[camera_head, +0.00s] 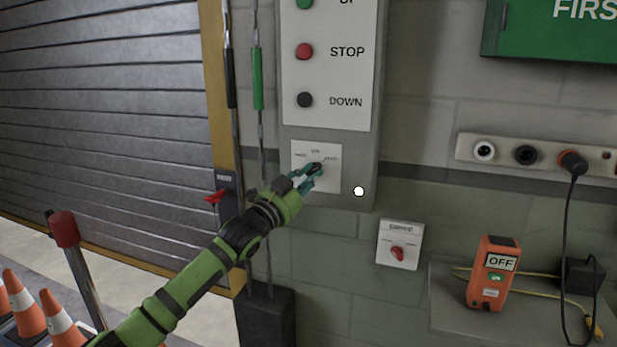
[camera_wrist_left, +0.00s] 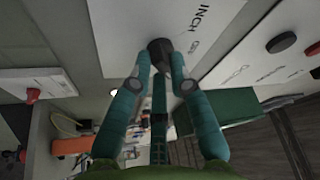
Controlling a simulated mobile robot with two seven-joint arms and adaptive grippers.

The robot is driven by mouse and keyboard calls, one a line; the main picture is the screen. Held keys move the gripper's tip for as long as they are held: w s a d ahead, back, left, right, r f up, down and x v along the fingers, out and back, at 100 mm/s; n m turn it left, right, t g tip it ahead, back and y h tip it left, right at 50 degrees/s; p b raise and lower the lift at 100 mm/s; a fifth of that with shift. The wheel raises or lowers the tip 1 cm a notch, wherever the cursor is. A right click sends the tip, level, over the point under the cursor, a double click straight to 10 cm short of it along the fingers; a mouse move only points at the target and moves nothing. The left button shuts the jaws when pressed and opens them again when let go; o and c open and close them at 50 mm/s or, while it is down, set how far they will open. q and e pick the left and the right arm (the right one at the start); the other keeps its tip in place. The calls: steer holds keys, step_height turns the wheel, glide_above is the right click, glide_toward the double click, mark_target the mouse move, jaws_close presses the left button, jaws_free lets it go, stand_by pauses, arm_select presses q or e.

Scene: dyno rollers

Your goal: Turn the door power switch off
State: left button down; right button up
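My left gripper (camera_head: 308,178) reaches to a white selector plate (camera_head: 330,183) at the foot of the grey door control panel. No label clearly names the door power switch. My right gripper is not in view.
The panel above has red STOP (camera_head: 304,51) and dark DOWN (camera_head: 305,100) buttons. A socket strip (camera_head: 462,147) with a plugged cable and an orange box marked OFF (camera_head: 494,272) are at right. A roller door (camera_head: 100,120) and traffic cones (camera_head: 22,300) are at left.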

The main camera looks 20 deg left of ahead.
arm_select(q)
steer(key=shift+f, duration=0.1)
steer(key=shift+d+n+t+y+b, duration=0.1)
steer(key=shift+n+t+y+b, duration=0.3)
steer(key=shift+n+y, duration=1.25)
steer(key=shift+d+n+t+y+b, duration=0.15)
steer(key=shift+n+t+y+b, duration=0.3)
steer(key=shift+n, duration=2.45)
steer(key=shift+d+n+t+y+b, duration=0.15)
steer(key=shift+n+t+y, duration=0.6)
steer(key=shift+n, duration=1.5)
steer(key=shift+y, duration=0.35)
steer(key=c, duration=1.1)
jaws_free()
steer(key=shift+c, duration=0.2)
steer(key=shift+s, duration=0.1)
